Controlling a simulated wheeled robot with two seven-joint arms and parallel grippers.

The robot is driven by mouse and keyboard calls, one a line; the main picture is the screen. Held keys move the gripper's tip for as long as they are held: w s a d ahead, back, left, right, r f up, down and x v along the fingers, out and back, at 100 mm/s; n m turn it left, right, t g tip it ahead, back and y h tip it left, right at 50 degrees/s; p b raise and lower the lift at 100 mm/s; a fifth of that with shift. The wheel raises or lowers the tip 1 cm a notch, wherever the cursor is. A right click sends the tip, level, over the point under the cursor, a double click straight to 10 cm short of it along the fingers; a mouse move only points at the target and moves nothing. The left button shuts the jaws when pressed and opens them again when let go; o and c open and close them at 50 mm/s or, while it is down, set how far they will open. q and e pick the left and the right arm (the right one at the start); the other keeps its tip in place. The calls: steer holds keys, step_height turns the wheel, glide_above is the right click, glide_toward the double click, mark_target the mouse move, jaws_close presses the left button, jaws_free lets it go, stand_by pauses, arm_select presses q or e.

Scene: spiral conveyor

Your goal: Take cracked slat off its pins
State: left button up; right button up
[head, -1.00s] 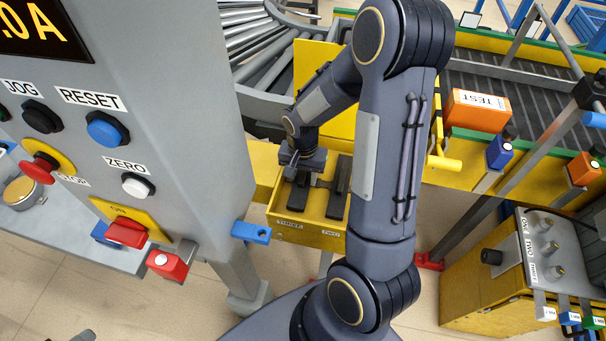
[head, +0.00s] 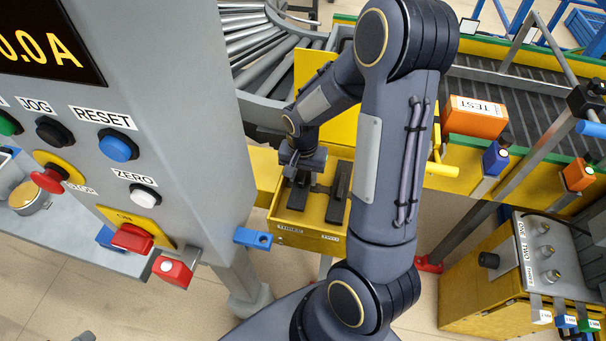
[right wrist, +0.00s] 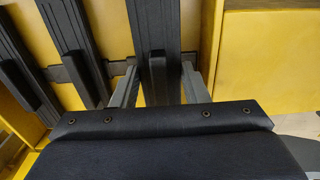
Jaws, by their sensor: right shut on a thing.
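My right gripper (head: 303,168) reaches down into a yellow tray (head: 284,238) in the head view. In the right wrist view its two grey fingers (right wrist: 157,84) stand on either side of a dark ribbed slat (right wrist: 153,25) and are shut on its raised middle part. The same slat shows below the gripper in the head view (head: 298,197). A second dark slat (head: 339,192) lies beside it; it also shows in the right wrist view (right wrist: 83,62). I cannot make out a crack or any pins, nor whether the held slat is lifted. My left gripper is out of view.
A grey control panel (head: 190,120) with buttons stands close on the left. A curved roller conveyor (head: 262,60) lies behind the tray. An orange TEST block (head: 474,117) sits at the right by the belt. A yellow cabinet (head: 480,290) stands at lower right.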

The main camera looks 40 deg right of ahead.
steer(key=shift+r+p, duration=1.35)
steer(key=shift+r, duration=0.6)
